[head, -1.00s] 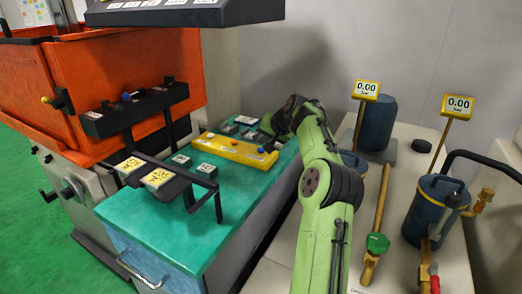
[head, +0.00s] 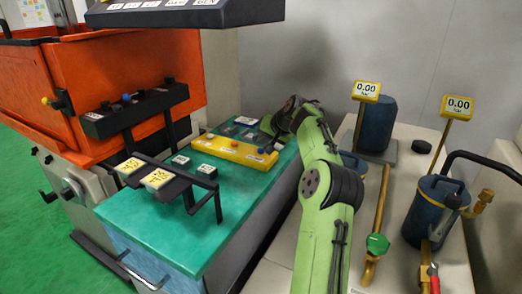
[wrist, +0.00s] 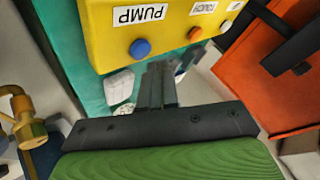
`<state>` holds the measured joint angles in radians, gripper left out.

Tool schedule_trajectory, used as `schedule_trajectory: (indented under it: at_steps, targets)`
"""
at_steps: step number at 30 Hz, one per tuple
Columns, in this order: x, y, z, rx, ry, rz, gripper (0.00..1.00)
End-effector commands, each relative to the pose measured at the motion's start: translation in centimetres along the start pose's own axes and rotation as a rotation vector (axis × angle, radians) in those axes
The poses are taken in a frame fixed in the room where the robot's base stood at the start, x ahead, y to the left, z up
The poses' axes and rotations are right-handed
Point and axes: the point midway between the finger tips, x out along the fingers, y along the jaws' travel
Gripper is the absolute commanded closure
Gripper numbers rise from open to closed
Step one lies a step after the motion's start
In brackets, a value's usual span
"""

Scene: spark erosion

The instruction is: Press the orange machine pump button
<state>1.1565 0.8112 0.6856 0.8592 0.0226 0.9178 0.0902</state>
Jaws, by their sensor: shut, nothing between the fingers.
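The yellow control box (head: 235,151) lies on the teal top beside the orange machine (head: 140,75). In the wrist view the yellow box (wrist: 165,25) carries a PUMP label (wrist: 140,14) with a blue button (wrist: 140,48) by it. An orange-red button (wrist: 195,34) sits by the TOUCH label, and a pale button (wrist: 226,27) sits farther right. My gripper (wrist: 160,68) is shut and empty. Its tips show just below the blue button and a little to its right; I cannot tell whether they touch the box. In the head view my gripper is largely hidden by the arm.
A black panel (head: 135,111) with knobs and a black bracket with yellow labels (head: 157,179) stand left of the box. Small grey blocks lie behind it. At right are a blue tank (head: 432,208) and a yellow pipe (head: 377,215).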

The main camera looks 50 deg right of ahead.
Motion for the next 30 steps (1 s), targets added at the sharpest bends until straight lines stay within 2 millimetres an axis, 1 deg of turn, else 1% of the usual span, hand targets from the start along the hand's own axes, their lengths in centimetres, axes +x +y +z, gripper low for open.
schedule_trajectory:
  at_steps: [14,22,30]
  targets:
    - [0.00,0.00,0.00,0.000,0.000,0.000,1.00]
    - [0.60,0.48,0.44,0.001,0.000,0.001,1.00]
    - [0.56,0.43,0.41,0.000,0.001,0.000,1.00]
